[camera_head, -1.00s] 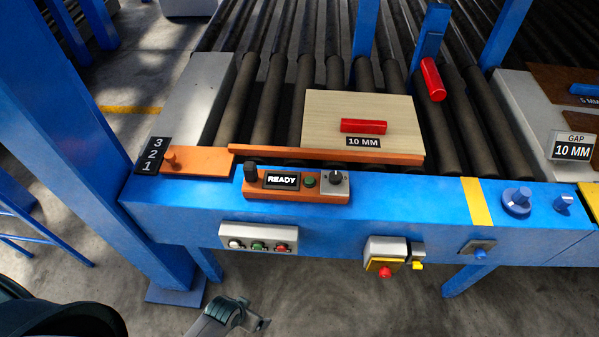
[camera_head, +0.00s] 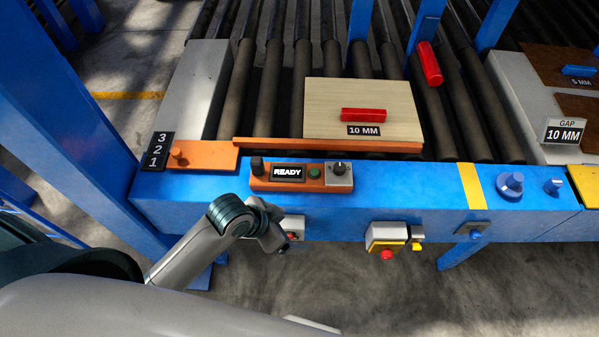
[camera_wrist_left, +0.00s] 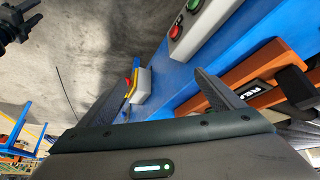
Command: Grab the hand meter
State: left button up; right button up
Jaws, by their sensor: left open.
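An orange unit that looks like the hand meter (camera_head: 291,186) lies along the blue rail. It has a black upright piece at its left end, a READY screen, a green button and a grey block with a dark knob. It also shows at the right of the left wrist view (camera_wrist_left: 238,76), partly behind a finger. My left gripper (camera_head: 272,232) is in front of the rail, just below the meter and apart from it. In the left wrist view its fingers (camera_wrist_left: 160,82) are spread with nothing between them.
A push-button box (camera_head: 294,226) sits on the rail's front, partly hidden behind my left gripper. A yellow box with a red button (camera_head: 386,240) is further right. Behind the meter, an orange strip (camera_head: 330,145) edges the rollers and a board labelled 10 MM (camera_head: 362,97).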

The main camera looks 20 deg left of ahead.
pick_arm(q)
jog(key=w+r+m+g+h, duration=0.2)
jog(key=w+r+m, duration=0.3)
jog(key=w, duration=0.3)
jog(key=w+a+r+m, duration=0.2)
jog(key=w+a+r, duration=0.5)
jog(key=a, duration=0.3)
jog(key=shift+w+a+r+g+p, duration=0.35)
jog(key=shift+w+r+g+p, duration=0.05)
jog(key=shift+r, duration=0.05)
pick_arm(e)
jog(key=shift+s+a+r, duration=0.1)
jog(key=shift+a+r, duration=0.25)
jog(key=shift+r, duration=0.1)
jog(key=shift+d, duration=0.15)
pick_arm(q)
jog(key=b, duration=0.6)
send_near(300, 173)
jog(key=x, duration=0.4)
jog(key=shift+d+f, duration=0.2)
jog(key=shift+f, duration=0.1)
jog(key=shift+w+d+f+b, duration=0.1)
jog(key=shift+d+f+b, duration=0.15)
jog(key=shift+f+b, duration=0.05)
pick_arm(e)
notch_tip(300, 173, down, 7)
jog(key=shift+r, duration=0.2)
